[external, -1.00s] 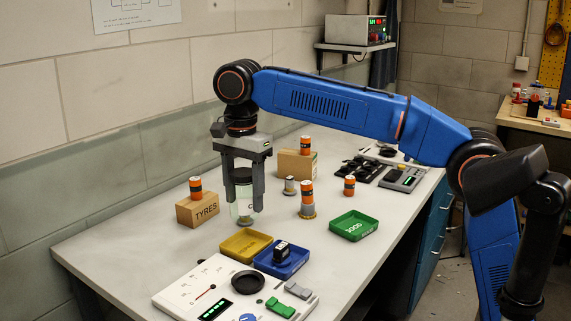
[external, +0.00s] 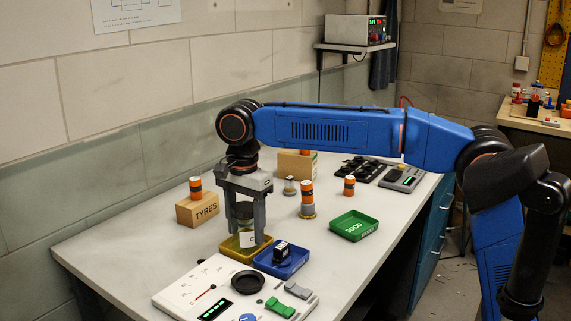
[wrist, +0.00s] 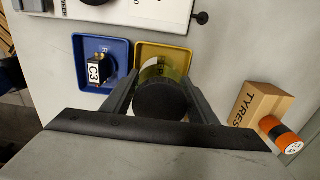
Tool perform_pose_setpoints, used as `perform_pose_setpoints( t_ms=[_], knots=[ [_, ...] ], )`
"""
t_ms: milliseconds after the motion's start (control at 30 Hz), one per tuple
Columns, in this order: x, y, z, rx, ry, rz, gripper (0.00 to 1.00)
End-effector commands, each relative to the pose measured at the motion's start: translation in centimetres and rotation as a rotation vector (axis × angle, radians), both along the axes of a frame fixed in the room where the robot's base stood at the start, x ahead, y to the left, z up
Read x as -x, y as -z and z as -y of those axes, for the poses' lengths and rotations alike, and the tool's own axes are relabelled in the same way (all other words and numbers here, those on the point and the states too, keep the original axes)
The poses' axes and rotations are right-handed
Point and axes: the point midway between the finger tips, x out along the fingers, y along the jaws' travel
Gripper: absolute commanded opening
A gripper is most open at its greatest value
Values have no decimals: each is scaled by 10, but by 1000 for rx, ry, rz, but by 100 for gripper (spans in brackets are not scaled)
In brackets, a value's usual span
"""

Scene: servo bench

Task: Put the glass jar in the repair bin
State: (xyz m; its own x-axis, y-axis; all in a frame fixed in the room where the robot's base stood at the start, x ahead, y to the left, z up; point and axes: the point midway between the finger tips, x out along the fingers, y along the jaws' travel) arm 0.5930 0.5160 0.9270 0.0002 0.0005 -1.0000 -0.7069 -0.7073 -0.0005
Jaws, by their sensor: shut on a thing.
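The glass jar (external: 246,224), with a dark lid and a pale label, is upright between the fingers of my gripper (external: 245,238), which is shut on it. In the wrist view, the jar's dark lid (wrist: 160,101) fills the gap between the fingers. The yellow bin (external: 232,252), whose lettering is mostly hidden here, is directly beneath the jar. The yellow bin also shows behind the jar in the wrist view (wrist: 163,47). I cannot tell whether the jar's base touches the bin floor.
A blue bin (external: 291,265) holding a dark block (external: 281,252) stands right beside the yellow one. A green bin (external: 354,227) is farther right. A TYRES box (external: 198,212) with an orange canister on top stands left. A white panel (external: 181,293) lies in front.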

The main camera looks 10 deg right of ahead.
Motion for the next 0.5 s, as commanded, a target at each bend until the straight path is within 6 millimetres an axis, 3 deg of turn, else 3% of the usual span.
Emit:
perform_pose_setpoints(
  t_ms=[100,133,200,500],
  knots=[
    [0,2,0,0,0,0,23],
    [0,3,0,0,0,0,55],
    [0,2,0,0,0,0,71],
    [0,2,0,0,0,0,71]
  ],
)
